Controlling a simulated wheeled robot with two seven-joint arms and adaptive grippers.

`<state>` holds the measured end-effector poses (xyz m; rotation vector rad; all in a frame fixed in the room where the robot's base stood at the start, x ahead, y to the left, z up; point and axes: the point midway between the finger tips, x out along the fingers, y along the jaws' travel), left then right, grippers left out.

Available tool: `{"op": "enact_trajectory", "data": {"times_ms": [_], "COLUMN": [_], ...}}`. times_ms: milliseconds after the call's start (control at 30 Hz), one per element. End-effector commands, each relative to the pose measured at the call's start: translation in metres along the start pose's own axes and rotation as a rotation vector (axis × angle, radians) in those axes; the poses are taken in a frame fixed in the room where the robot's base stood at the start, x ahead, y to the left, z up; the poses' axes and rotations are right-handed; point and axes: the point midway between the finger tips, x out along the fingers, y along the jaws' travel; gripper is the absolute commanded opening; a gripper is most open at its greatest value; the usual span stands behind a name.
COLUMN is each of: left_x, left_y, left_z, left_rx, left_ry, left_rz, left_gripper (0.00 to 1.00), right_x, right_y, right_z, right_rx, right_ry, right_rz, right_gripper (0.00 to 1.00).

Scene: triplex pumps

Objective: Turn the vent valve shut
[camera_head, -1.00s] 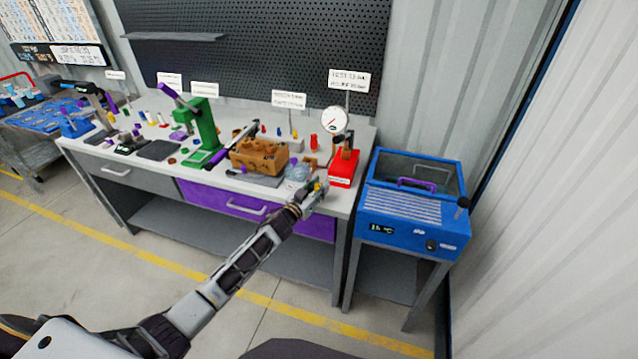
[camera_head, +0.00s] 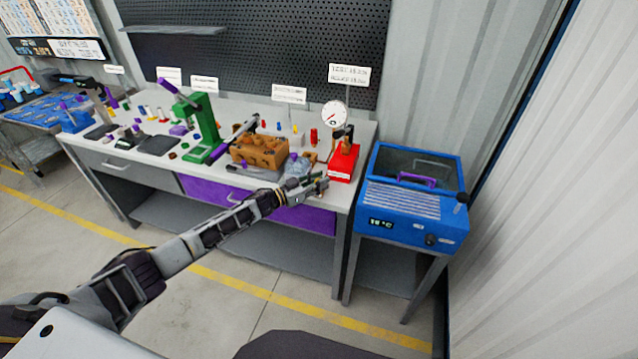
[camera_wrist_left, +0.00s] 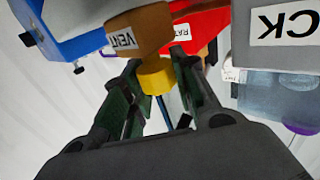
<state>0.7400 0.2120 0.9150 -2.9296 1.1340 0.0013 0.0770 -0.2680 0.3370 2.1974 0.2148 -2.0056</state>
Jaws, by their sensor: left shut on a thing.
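The vent valve shows in the left wrist view as a brown block (camera_wrist_left: 138,27) labelled VENT with a yellow knob (camera_wrist_left: 156,75) on it. My left gripper's fingers (camera_wrist_left: 155,100) are on either side of the yellow knob and shut on it. In the head view my left gripper (camera_head: 319,187) is at the bench's front edge, just in front of the red pump base (camera_head: 343,163). The vent valve is too small or hidden to make out there. My right gripper is not in view.
A round gauge (camera_head: 334,115) stands above the red base. A brown pump block (camera_head: 258,152) and a green press (camera_head: 203,125) are on the bench to the left. A blue heater box (camera_head: 413,205) stands close on the right. The floor in front is clear.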

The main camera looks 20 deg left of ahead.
Motion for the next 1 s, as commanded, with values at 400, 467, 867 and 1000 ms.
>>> {"op": "enact_trajectory", "data": {"times_ms": [400, 467, 867, 1000], "left_x": [0.0, 0.0, 0.0, 0.0], "left_y": [-0.001, -0.001, -0.001, -0.001], "left_z": [-0.001, -0.001, -0.001, -0.001], "left_rx": [0.001, 0.0, 0.001, 0.0], "left_ry": [0.002, 0.002, 0.002, 0.002], "left_rz": [0.089, 0.092, 0.095, 0.095], "left_gripper": [0.04, 0.04, 0.29, 0.47], "right_x": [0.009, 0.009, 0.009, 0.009], "right_y": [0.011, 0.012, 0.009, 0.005], "right_z": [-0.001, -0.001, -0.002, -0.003], "right_rx": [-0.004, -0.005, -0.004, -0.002], "right_ry": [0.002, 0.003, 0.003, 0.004], "right_rz": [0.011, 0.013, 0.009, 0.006], "right_gripper": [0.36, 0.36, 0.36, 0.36]}}
